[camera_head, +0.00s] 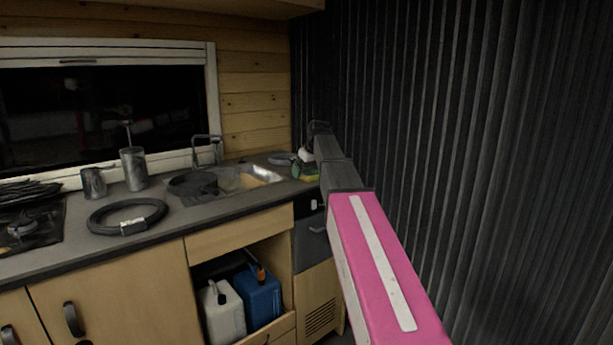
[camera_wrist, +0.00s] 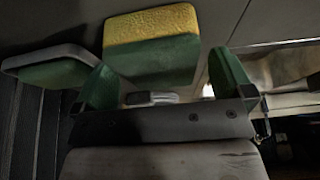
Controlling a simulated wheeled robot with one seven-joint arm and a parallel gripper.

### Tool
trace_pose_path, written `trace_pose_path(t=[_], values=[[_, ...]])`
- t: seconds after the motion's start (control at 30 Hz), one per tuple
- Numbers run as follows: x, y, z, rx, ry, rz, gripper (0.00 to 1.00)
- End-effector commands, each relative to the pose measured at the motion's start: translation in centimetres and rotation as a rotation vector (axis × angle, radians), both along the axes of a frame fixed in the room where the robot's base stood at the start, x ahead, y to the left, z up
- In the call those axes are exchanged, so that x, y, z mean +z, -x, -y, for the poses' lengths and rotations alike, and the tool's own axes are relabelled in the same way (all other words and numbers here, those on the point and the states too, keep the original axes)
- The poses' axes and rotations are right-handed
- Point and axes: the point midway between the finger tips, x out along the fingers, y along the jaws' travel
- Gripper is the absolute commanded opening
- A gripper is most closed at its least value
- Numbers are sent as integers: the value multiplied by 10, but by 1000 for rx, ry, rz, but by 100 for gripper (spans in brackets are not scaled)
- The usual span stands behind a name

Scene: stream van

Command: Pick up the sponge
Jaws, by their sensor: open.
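The sponge (camera_wrist: 151,27) is a yellow and green block on the dark counter, at the top of the wrist view. In the head view the sponge (camera_head: 311,178) is a small yellow-green patch at the counter's right end, partly hidden by my arm. My gripper (camera_wrist: 164,66) is open, with one green fingertip low on each side of the sponge in the picture. The left fingertip lies close to the sponge's lower left corner. I cannot tell whether either finger touches it. Nothing is held between the fingers.
A grey-topped green block (camera_wrist: 50,65) lies left of the sponge. The sink (camera_head: 240,180) is left of the sponge in the head view, with a faucet (camera_head: 207,148) behind. A black ring-shaped coil (camera_head: 127,216) lies farther left. A dark corrugated wall (camera_head: 450,130) closes the right side.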

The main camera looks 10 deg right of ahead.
Motion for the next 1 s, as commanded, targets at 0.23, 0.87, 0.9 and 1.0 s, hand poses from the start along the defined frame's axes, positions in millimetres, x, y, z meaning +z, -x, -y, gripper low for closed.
trace_pose_path(t=[0.23,0.87,0.9,1.0], values=[[-3,0,0,0,0,0,99],[-3,0,0,0,0,0,46],[-3,0,0,0,0,0,46],[-2,0,0,0,0,0,46]])
